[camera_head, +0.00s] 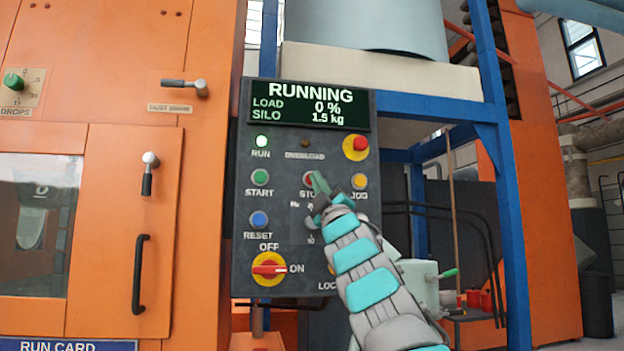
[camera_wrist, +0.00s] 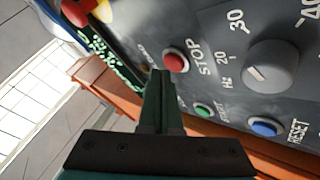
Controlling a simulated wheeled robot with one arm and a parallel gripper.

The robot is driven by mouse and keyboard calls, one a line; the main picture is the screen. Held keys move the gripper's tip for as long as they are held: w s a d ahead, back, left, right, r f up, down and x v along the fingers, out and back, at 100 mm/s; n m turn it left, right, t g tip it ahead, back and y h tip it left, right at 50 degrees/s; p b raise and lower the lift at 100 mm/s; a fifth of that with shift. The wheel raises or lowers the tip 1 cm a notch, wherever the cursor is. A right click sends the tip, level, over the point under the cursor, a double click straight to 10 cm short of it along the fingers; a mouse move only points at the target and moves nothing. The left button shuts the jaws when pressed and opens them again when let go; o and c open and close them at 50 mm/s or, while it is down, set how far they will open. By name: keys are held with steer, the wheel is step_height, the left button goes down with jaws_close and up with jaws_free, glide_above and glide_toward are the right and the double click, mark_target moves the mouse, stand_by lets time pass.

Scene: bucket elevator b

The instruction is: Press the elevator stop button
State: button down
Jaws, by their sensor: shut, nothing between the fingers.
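The red STOP button (camera_head: 308,178) sits in the middle of the dark control panel (camera_head: 287,235), partly hidden by my gripper. In the wrist view the round red STOP button (camera_wrist: 175,60) shows in full, with its label beside it. My gripper (camera_head: 319,182) is shut and empty, its tip in front of the panel by the STOP button. In the wrist view the fingertips (camera_wrist: 162,76) appear just below and left of the button; I cannot tell whether they touch the panel. The display (camera_head: 310,104) reads RUNNING, load 0 %, silo 1.5 kg.
Around STOP are the green START button (camera_head: 260,177), yellow JOG button (camera_head: 359,181), blue RESET button (camera_head: 259,219) and red mushroom button (camera_head: 355,147). A Hz knob (camera_wrist: 271,67) is close by. The red-yellow main switch (camera_head: 269,268) points to ON. Orange cabinet (camera_head: 110,90) stands left.

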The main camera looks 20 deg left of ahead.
steer(key=shift+w+a, duration=0.1)
steer(key=shift+w, duration=0.15)
steer(key=shift+w+a+p, duration=0.2)
steer(key=shift+w+p, duration=0.05)
steer(key=shift+p, duration=0.2)
stand_by(0.8)
steer(key=shift+s+d+b, duration=0.4)
steer(key=shift+s+b, duration=0.3)
steer(key=shift+b, duration=0.05)
steer(key=s+d+b, duration=0.1)
steer(key=s+b, duration=0.1)
steer(key=s+d+b, duration=0.1)
steer(key=s, duration=0.1)
steer(key=shift+s+d, duration=0.1)
steer(key=shift+d, duration=0.2)
